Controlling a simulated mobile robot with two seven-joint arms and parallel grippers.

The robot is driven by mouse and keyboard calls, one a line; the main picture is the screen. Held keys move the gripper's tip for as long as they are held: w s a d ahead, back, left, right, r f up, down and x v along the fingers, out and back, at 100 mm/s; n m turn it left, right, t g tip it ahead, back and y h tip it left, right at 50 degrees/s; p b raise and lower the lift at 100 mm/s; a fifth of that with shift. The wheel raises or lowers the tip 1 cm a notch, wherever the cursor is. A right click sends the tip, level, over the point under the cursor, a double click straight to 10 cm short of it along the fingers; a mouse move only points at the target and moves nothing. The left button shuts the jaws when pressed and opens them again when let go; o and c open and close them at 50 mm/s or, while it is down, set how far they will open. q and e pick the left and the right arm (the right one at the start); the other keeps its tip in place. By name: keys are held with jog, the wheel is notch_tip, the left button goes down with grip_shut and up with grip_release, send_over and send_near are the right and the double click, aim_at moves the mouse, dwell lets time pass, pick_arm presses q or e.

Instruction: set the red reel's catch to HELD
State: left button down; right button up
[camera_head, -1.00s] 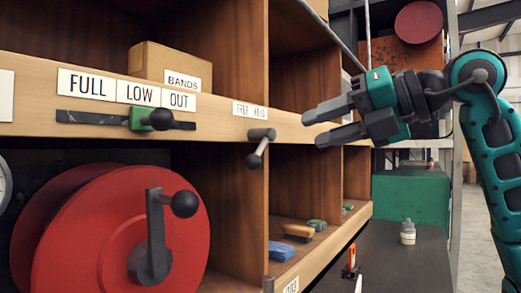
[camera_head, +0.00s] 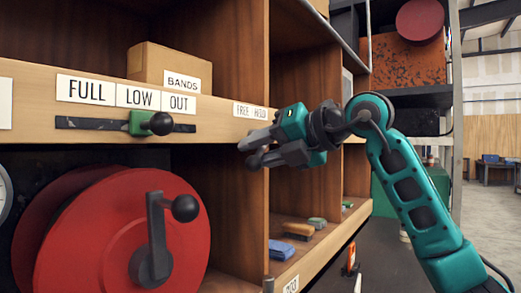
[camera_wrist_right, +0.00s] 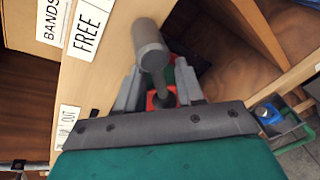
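The red reel (camera_head: 100,235) with its dark crank and ball knob stands in the lower left bay. Its catch, a grey pivot (camera_wrist_right: 150,45) with a short arm and dark ball, sits on the wooden rail below the FREE and second label (camera_head: 250,111). In the wrist view the FREE label (camera_wrist_right: 90,28) is by the pivot, and the catch's arm hangs between my right gripper's fingers. My right gripper (camera_head: 252,148) is open around the catch, one finger on each side, and hides most of it in the head view. Contact cannot be told. My left gripper is out of view.
A slider (camera_head: 150,123) under FULL, LOW and OUT labels sits left on the rail (camera_head: 220,125). A cardboard box (camera_head: 165,65) stands above it. Blue and brown blocks (camera_head: 290,235) lie in the lower right bay. Shelf dividers stand close behind the gripper.

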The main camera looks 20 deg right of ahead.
grip_shut()
dwell(0.6)
